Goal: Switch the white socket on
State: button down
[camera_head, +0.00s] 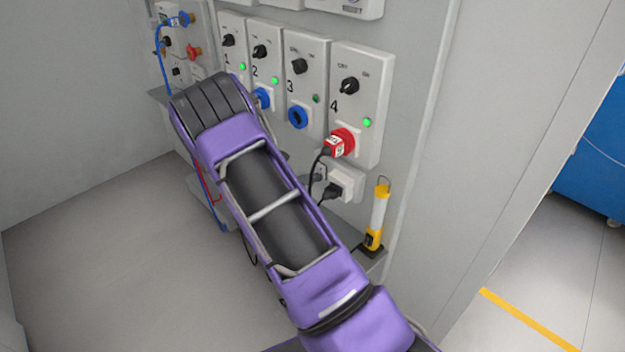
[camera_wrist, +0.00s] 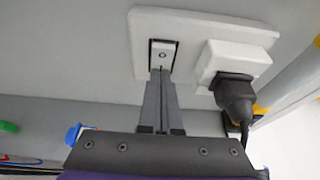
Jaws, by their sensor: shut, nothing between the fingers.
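The white socket (camera_wrist: 190,22) is a wall plate with a rocker switch (camera_wrist: 162,53) on its left and an outlet on its right. A black plug (camera_wrist: 235,90) sits in the outlet. The rocker has a small round mark on its face. My gripper (camera_wrist: 161,76) is shut and empty, its fingertips at the rocker's lower part. I cannot tell whether they touch it. In the head view the socket (camera_head: 350,179) is low on the wall, partly hidden, and my arm covers the gripper.
Several numbered switch boxes stand above, with box 4 (camera_head: 362,90) holding a red plug (camera_head: 337,142) and a lit green lamp. A yellow and white work lamp (camera_head: 379,215) stands right of the socket on a narrow ledge. Black cables hang close by. The floor on the left is clear.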

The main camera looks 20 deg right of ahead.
jog(key=shift+r, duration=0.1)
jog(key=shift+r+p, duration=0.5)
jog(key=shift+r, duration=0.25)
jog(key=shift+a, duration=0.1)
jog(key=shift+s+a, duration=0.1)
jog(key=shift+a, duration=0.25)
jog(key=p+v, duration=0.1)
jog(key=v, duration=1.2)
jog(key=shift+f, duration=0.1)
jog(key=shift+s+a+f+t+h+p, duration=0.1)
jog(key=shift+a+f+t+h+p, duration=0.1)
jog(key=shift+f+h+p, duration=0.45)
jog(key=shift+s+a+f+t+h+p, duration=0.1)
jog(key=shift+a+f+h+p, duration=0.1)
jog(key=shift+f+p, duration=0.8)
jog(key=shift+s+a+f+t+h+p, duration=0.15)
jog(key=shift+f+h+p, duration=0.3)
jog(key=shift+f+p, duration=0.35)
